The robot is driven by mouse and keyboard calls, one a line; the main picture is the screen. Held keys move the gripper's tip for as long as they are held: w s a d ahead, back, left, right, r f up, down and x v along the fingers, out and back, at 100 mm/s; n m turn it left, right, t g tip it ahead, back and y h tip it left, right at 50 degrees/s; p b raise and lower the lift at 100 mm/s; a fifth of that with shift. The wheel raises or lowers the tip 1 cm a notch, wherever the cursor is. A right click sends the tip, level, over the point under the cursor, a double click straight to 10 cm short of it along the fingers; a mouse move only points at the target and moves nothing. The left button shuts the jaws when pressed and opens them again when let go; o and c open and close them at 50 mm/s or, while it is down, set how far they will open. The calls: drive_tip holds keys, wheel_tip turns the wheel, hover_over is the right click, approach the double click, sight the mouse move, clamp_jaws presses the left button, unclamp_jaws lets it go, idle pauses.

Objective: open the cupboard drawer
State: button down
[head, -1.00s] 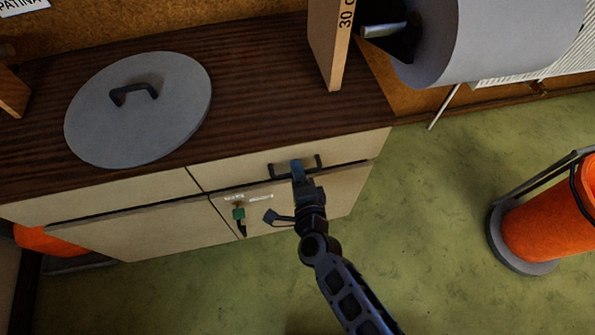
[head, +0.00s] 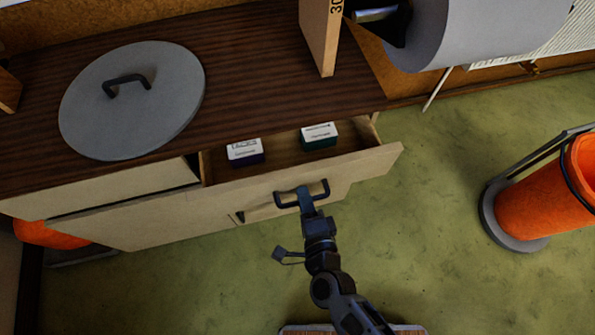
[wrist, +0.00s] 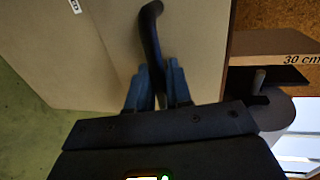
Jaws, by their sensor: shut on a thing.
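The cupboard drawer (head: 365,166) at the right of the cupboard stands pulled out from under the dark wooden top (head: 255,80). Two small boxes lie inside it, one with a purple base (head: 245,152) and one with a green base (head: 319,136). My gripper (head: 304,196) is at the drawer front, shut on the dark bar handle (head: 318,190). In the wrist view my two blue fingers (wrist: 158,90) close around the handle (wrist: 150,35), which runs up against the cream front. The drawer's back part is hidden under the top.
A grey round lid (head: 130,105) with a black handle lies on the top. A wooden board (head: 319,40) and a large grey roll (head: 490,35) are at the back right. An orange bucket (head: 545,205) stands on the right. The green floor between is clear.

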drive_tip(key=f+b+v, duration=0.1)
drive_tip(key=f+v, duration=0.1)
drive_tip(key=v, duration=1)
drive_tip(key=shift+s+d+f, duration=0.2)
drive_tip(key=shift+s+f, duration=0.1)
drive_tip(key=shift+s, duration=0.25)
drive_tip(key=c, duration=1.2)
unclamp_jaws()
drive_tip(key=b+v, duration=0.1)
drive_tip(key=v, duration=0.6)
drive_tip(key=shift+s+d+r, duration=0.1)
drive_tip(key=shift+s+d, duration=0.05)
drive_tip(key=shift+s, duration=0.2)
